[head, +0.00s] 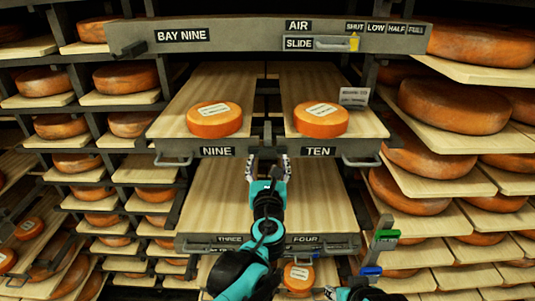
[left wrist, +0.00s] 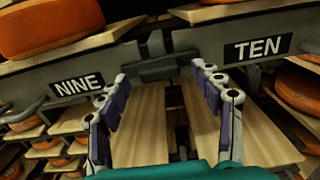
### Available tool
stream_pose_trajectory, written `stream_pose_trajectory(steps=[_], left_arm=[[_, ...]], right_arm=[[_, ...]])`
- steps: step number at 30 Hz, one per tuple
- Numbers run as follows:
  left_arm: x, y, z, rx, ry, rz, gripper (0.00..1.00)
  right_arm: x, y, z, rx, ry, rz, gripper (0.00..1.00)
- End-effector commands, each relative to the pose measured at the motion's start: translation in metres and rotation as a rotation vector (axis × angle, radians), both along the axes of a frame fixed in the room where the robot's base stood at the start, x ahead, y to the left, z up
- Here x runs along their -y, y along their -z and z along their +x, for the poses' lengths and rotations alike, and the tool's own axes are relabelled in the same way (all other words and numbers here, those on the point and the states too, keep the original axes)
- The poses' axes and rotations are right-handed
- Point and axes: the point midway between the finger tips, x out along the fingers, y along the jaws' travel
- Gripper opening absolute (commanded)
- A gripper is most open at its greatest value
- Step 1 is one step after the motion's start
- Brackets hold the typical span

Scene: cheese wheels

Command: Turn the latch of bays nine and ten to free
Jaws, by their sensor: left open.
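Bays nine (head: 181,151) and ten (head: 361,150) are two side-by-side wooden boards with grey front rails, labelled NINE (left wrist: 78,85) and TEN (left wrist: 257,48). One orange cheese wheel sits on each. The dark latch (left wrist: 160,68) is at the gap between the two rails; in the left wrist view it lies roughly crosswise over the gap. My left gripper (head: 267,166) is open and empty just below and in front of it. In the left wrist view its fingers (left wrist: 160,80) stand either side of the latch, with no clear contact. A dark part of my right arm shows at the bottom edge of the head view.
A grey beam (head: 260,36) marked BAY NINE and AIR, with a slide and a yellow knob (head: 354,42), crosses above. Bays three and four (head: 262,243) lie below. A post with green and blue tabs (head: 383,240) stands at lower right. Racks of cheese flank both sides.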

Motion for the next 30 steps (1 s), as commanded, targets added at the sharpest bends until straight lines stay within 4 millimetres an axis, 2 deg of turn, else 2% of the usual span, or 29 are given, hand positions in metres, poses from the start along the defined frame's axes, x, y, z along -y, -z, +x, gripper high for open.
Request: stream_pose_trajectory(steps=[3,6,15,16,21,22,30], left_arm=[[0.0,-0.001,0.016,0.0,-0.001,-0.001,0.66],[0.0,-0.001,0.024,0.0,-0.001,-0.002,0.66],[0.0,0.0,0.027,-0.001,0.0,-0.002,0.66],[0.0,0.0,0.027,-0.001,0.0,-0.002,0.63],[0.0,0.0,0.027,-0.001,0.0,-0.003,0.18],[0.0,0.0,0.027,-0.001,0.0,-0.003,0.15],[0.0,0.0,0.027,-0.001,-0.001,-0.02,0.16]], right_arm=[[0.0,-0.004,0.0,0.0,0.0,0.0,0.4],[0.0,-0.005,0.0,0.0,0.0,0.0,0.4],[0.0,-0.005,0.0,0.0,0.0,0.0,0.4],[0.0,-0.005,0.0,0.0,0.0,0.0,0.4],[0.0,-0.005,0.0,0.0,0.0,0.0,0.4],[0.0,-0.005,0.0,0.0,0.0,0.0,0.4],[0.0,-0.004,0.0,0.0,0.0,0.0,0.4]])
